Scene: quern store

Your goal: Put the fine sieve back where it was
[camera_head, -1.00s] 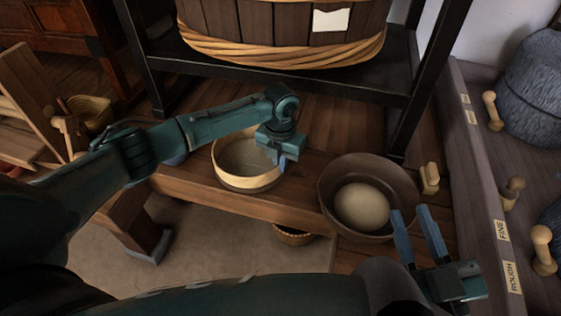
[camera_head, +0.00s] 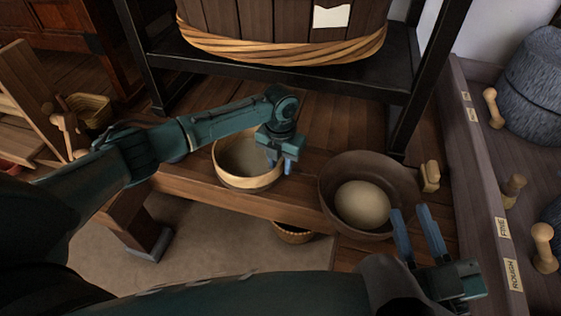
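The fine sieve, a round pale wooden hoop (camera_head: 249,182) with a mesh bottom, rests on the wooden bench (camera_head: 215,195) in the middle of the view. My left gripper (camera_head: 280,166) is at its right rim, pointing down. Its two blue fingers show apart, one toward the inside of the hoop and one outside it; whether they touch the rim I cannot tell. My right gripper (camera_head: 418,236) is open and empty, at the front right edge of a brown bowl (camera_head: 335,180).
The bowl holds a pale, round mass (camera_head: 362,204). A small wooden brush-like block (camera_head: 430,177) lies to its right. A black rack (camera_head: 345,85) with a large tub stands behind. A counter with FINE (camera_head: 502,228) and ROUGH (camera_head: 513,275) labels is at right.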

